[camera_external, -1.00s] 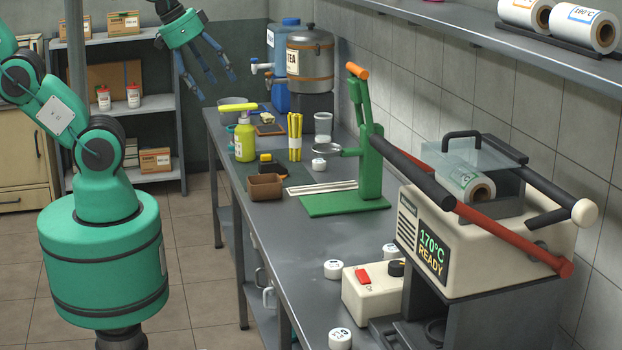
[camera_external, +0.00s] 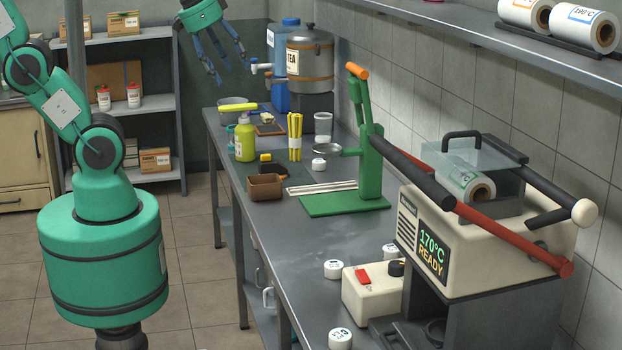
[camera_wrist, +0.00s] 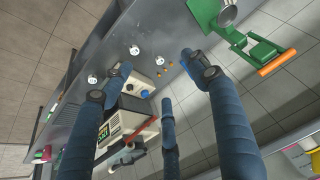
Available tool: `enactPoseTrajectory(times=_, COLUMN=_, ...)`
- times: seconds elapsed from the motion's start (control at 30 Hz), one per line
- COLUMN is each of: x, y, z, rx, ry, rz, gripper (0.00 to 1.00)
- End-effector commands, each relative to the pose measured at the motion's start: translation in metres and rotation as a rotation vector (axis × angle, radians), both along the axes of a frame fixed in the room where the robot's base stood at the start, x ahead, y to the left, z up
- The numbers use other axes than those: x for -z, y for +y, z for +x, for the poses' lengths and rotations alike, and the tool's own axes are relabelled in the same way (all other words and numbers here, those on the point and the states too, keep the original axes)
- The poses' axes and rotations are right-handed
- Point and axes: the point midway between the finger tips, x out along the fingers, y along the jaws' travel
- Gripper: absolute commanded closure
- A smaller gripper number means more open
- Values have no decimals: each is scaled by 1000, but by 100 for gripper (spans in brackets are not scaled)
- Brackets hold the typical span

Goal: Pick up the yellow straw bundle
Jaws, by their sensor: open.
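The yellow straw bundle (camera_external: 295,137) stands upright on the counter, behind the brown box and left of the green press. I cannot make it out in the wrist view. My gripper (camera_external: 228,72) is open and empty in the air above the far left end of the counter, well above and left of the bundle. Its blue fingers are spread and point down. In the wrist view, my gripper (camera_wrist: 155,85) shows its spread fingers over the counter and the machine, with nothing between them.
A yellow-green bottle (camera_external: 245,139), a brown box (camera_external: 265,187) and a clear cup (camera_external: 323,127) stand near the bundle. The green press (camera_external: 370,165) is to its right. A tea urn (camera_external: 310,62) and blue container (camera_external: 283,65) stand behind. The counter (camera_external: 290,245) has free room in front.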

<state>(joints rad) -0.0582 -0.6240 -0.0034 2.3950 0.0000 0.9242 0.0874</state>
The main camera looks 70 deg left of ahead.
Motion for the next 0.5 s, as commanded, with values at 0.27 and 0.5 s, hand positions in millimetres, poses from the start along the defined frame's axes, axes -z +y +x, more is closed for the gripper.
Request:
enactPoseTrajectory(times=0.27, x=-26, y=32, z=58, rx=23, ry=55, rz=37, gripper=40)
enactPoseTrajectory(times=0.5, x=-40, y=67, z=108, rx=47, ry=102, rz=64, gripper=40)
